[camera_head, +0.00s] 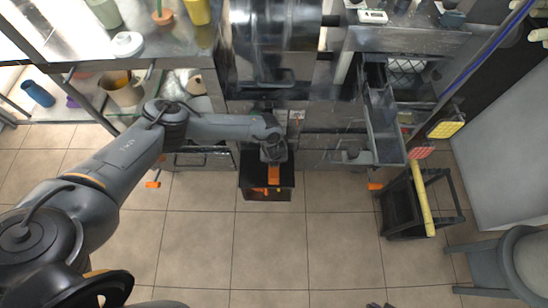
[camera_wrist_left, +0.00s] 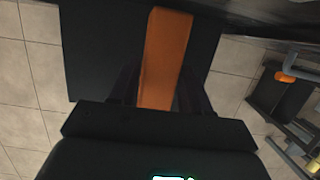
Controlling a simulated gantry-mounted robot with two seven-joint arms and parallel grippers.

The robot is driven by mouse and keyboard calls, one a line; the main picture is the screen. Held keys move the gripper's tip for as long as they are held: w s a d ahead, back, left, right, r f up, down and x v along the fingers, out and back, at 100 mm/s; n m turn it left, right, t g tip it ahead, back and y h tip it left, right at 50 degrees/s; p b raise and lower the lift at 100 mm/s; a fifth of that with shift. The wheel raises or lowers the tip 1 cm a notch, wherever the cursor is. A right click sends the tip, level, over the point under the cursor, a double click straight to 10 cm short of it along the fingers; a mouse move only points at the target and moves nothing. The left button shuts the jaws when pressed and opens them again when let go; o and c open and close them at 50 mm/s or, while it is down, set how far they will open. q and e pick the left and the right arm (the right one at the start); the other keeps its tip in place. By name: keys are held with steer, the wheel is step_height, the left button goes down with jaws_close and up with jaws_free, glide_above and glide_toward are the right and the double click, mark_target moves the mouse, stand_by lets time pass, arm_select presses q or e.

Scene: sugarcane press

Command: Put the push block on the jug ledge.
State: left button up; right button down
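The push block (camera_head: 249,188) appears as a dark box with an orange handle, in front of the press at the middle of the head view. Its dark face (camera_wrist_left: 90,50) and orange handle (camera_wrist_left: 165,60) fill the upper middle of the left wrist view. My left gripper (camera_head: 272,160) is over it, with dark fingers on both sides of the handle, seemingly closed on it. The fingertips are hard to make out. I cannot clearly pick out the jug ledge; the block hides part of the press's lower front. A small dark shape at the bottom edge may be my right gripper (camera_head: 378,305).
The metal press (camera_head: 275,45) stands at the back centre. A metal chute (camera_head: 384,130) juts out on its right, above a black crate (camera_head: 400,215) with a yellow cane (camera_head: 422,200). A grey chair (camera_head: 500,262) stands lower right. The tiled floor in front is mostly clear.

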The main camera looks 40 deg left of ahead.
arm_select(q)
steer(key=o, duration=0.3)
steer(key=shift+r, duration=0.1)
